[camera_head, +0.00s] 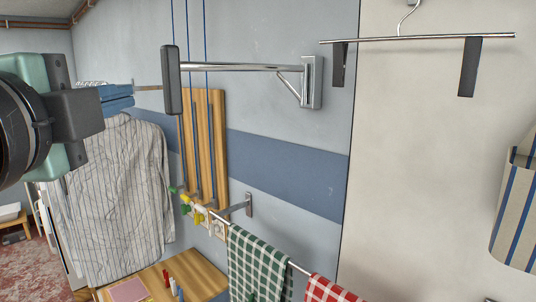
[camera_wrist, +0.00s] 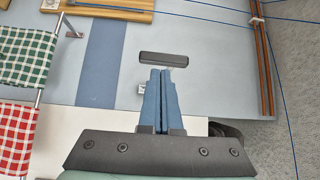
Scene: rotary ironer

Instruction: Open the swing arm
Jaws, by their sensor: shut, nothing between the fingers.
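The swing arm is a chrome bar (camera_head: 235,67) on a wall bracket (camera_head: 312,83), with a dark upright pad (camera_head: 171,80) at its free end. In the head view it reaches left from the bracket, out from the wall. My gripper (camera_head: 131,97), with blue fingers, is left of the pad and apart from it in the picture. In the wrist view the fingers (camera_wrist: 161,73) are together and empty. They point toward the dark pad (camera_wrist: 167,58), which appears just beyond the tips; I cannot tell the exact gap. The bar is mostly hidden there.
A striped shirt (camera_head: 118,190) hangs below my gripper. A wooden board (camera_head: 218,150) is on the wall behind the swing arm. Green and red checked towels (camera_head: 258,262) hang on a lower rail. A clip hanger (camera_head: 420,39) is at upper right.

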